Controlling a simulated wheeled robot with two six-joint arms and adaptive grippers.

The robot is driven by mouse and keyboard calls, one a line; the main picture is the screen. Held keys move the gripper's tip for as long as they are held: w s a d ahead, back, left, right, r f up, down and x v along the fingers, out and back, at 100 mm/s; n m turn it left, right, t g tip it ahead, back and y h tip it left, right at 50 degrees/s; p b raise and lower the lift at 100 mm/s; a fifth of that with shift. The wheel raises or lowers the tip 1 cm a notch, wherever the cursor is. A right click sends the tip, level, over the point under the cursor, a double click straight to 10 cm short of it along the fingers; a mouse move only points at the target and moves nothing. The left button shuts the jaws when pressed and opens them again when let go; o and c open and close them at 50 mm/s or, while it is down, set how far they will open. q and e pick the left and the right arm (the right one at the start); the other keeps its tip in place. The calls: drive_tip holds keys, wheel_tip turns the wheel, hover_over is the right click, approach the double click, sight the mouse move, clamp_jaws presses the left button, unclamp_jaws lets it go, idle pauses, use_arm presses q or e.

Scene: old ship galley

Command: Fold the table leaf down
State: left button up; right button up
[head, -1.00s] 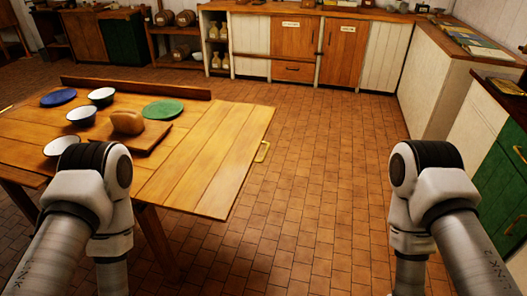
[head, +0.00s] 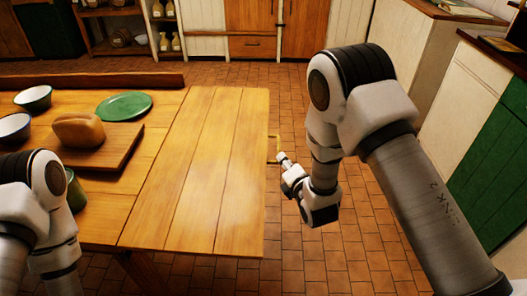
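The wooden table leaf (head: 205,170) is the plank panel at the right end of the table. It lies level with the table top.
On the fixed top (head: 160,135) stand a bread loaf (head: 78,130) on a board (head: 112,152), a green plate (head: 124,106), bowls (head: 34,98) and a green vessel (head: 75,192), partly hidden by my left arm. The leaf is bare. Tiled floor right of it is free.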

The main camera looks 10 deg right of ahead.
sight(279, 148)
drive_tip(key=x, duration=0.5)
drive_tip(key=r+x, duration=0.1)
drive_tip(key=x, duration=0.1)
drive_tip(key=shift+w+d+f, duration=0.1)
drive_tip(key=shift+w+d, duration=0.15)
clamp_jaws()
